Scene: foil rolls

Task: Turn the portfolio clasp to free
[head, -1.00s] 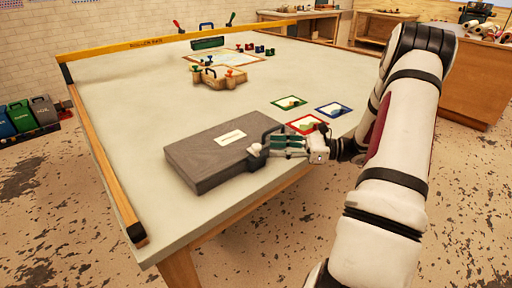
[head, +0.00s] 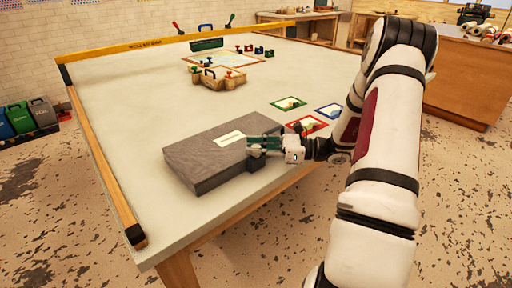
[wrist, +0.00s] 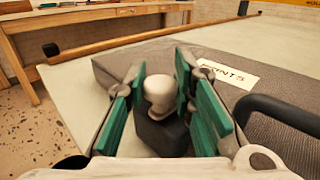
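The portfolio (head: 205,158) is a flat grey case with a white label, lying near the front edge of the table. Its clasp (wrist: 160,96), a pale rounded knob on a dark block, shows in the wrist view. My gripper (wrist: 158,85) is open, with its green-padded fingers on either side of the knob. A gap shows on the left of the knob; the right finger is close to it, and I cannot tell whether they touch. The black handle (wrist: 285,112) is at the right in the wrist view. In the head view my gripper (head: 252,148) hides the clasp.
Green, blue and red framed cards (head: 288,103) lie on the table (head: 150,95) behind my gripper. A wooden tray (head: 218,80) with coloured knobs stands farther back. The table's left part is clear. Coloured bins (head: 42,112) stand on the floor at left.

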